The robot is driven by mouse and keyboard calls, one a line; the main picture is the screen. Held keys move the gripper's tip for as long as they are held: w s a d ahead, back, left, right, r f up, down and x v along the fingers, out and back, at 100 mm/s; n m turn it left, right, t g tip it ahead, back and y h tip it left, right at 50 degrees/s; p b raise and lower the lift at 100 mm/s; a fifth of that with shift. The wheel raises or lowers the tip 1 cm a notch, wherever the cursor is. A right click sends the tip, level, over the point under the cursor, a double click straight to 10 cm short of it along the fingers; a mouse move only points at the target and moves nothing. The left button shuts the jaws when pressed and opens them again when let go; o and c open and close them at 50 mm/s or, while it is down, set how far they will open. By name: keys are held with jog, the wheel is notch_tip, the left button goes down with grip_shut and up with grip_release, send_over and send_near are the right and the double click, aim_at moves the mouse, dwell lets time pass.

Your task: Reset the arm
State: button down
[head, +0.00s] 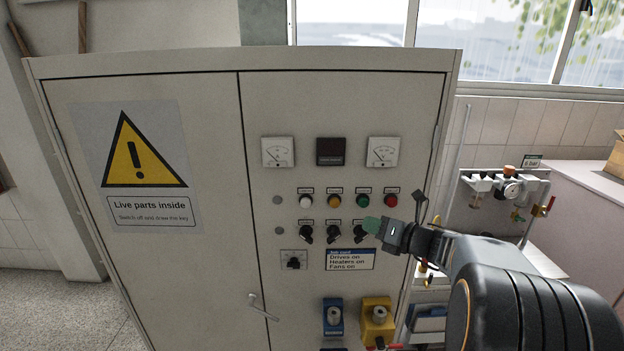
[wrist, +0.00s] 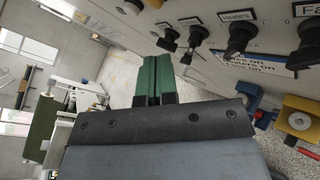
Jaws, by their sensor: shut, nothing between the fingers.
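My gripper (head: 371,225) is in front of the right door of a grey control cabinet (head: 190,280), in the head view. Its green fingertips are shut with nothing between them. They show close together in the wrist view (wrist: 153,82). In the head view they overlap the rightmost of three black rotary knobs and partly hide it. The left knob (head: 306,234) and middle knob (head: 333,233) are in plain sight. In the wrist view the knobs stand to the right of the fingers, and I see a gap there. Whether the fingertips touch the right knob I cannot tell.
A blue switch (head: 333,318) and a yellow switch (head: 378,318) stick out low on the door. A door handle (head: 262,307) sticks out left of them. Pipes with a gauge (head: 512,191) and valves are on the right wall. A cardboard box (head: 617,158) is at the right edge.

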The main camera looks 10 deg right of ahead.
jog(key=s+a+f+n+g+h, duration=0.4)
jog(key=s+f+n+g, duration=0.5)
jog(key=n, duration=1)
jog(key=s+a+r+n+h, duration=0.1)
jog(key=s+a+n+h, duration=0.4)
jog(key=s+n, duration=0.6)
jog(key=a+n, duration=0.1)
jog(key=n, duration=0.5)
jog(key=shift+a+r+n+b, duration=0.15)
jog(key=shift+n+b, duration=0.15)
jog(key=shift+b, duration=0.05)
jog(key=shift+s, duration=0.1)
